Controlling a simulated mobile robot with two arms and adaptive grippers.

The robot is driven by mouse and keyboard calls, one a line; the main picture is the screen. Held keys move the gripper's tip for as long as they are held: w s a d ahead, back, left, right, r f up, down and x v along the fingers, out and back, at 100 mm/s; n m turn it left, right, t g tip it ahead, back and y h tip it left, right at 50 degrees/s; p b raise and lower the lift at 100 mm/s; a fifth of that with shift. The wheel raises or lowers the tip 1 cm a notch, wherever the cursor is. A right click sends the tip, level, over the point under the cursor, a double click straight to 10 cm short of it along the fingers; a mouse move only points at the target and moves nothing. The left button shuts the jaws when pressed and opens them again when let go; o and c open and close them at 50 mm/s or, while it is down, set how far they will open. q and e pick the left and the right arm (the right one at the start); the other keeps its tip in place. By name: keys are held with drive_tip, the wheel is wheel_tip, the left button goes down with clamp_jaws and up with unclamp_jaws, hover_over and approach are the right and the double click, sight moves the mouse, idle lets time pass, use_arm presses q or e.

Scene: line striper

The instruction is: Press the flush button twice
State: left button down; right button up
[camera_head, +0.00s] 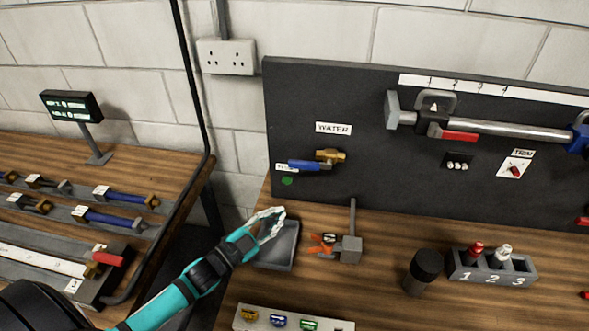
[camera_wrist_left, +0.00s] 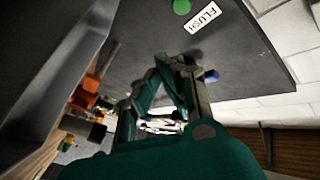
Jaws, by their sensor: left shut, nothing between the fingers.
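The green flush button (camera_head: 287,181) is a small round disc low on the dark upright panel, below its white FLUSH label (camera_head: 287,168). In the left wrist view the button (camera_wrist_left: 181,6) sits at the top edge, beside the readable FLUSH label (camera_wrist_left: 202,18). My left gripper (camera_head: 277,214) is shut and empty. It is over the grey tray, below the button in the head view and apart from it. In the wrist view its closed fingertips (camera_wrist_left: 178,62) lie below the label. My right gripper is not in view.
A blue-handled brass water valve (camera_head: 330,158) is on the panel just right of the button. A grey tray (camera_head: 275,257) lies under my left gripper. A grey block with a rod (camera_head: 351,248) and orange clip stands to its right. A black cylinder (camera_head: 423,270) stands further right.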

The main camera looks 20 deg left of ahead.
sight(287, 180)
use_arm(q)
drive_tip(key=shift+d, duration=0.35)
drive_tip(key=shift+s+r, duration=0.25)
drive_tip(key=shift+s, duration=0.1)
drive_tip(key=shift+w+a, duration=0.1)
drive_tip(key=shift+w+f, duration=0.15)
drive_tip(key=shift+w, duration=0.2)
drive_tip(key=w+b, duration=0.1)
drive_tip(key=w, duration=0.1)
drive_tip(key=w+a+b, duration=0.1)
drive_tip(key=w, duration=0.1)
drive_tip(key=w+b, duration=0.1)
drive_tip(key=w, duration=0.1)
drive_tip(key=shift+w+a, duration=0.25)
drive_tip(key=shift+a, duration=0.1)
drive_tip(key=shift+w+a+b, duration=0.2)
drive_tip(key=shift+w+b, duration=0.1)
drive_tip(key=shift+w, duration=0.45)
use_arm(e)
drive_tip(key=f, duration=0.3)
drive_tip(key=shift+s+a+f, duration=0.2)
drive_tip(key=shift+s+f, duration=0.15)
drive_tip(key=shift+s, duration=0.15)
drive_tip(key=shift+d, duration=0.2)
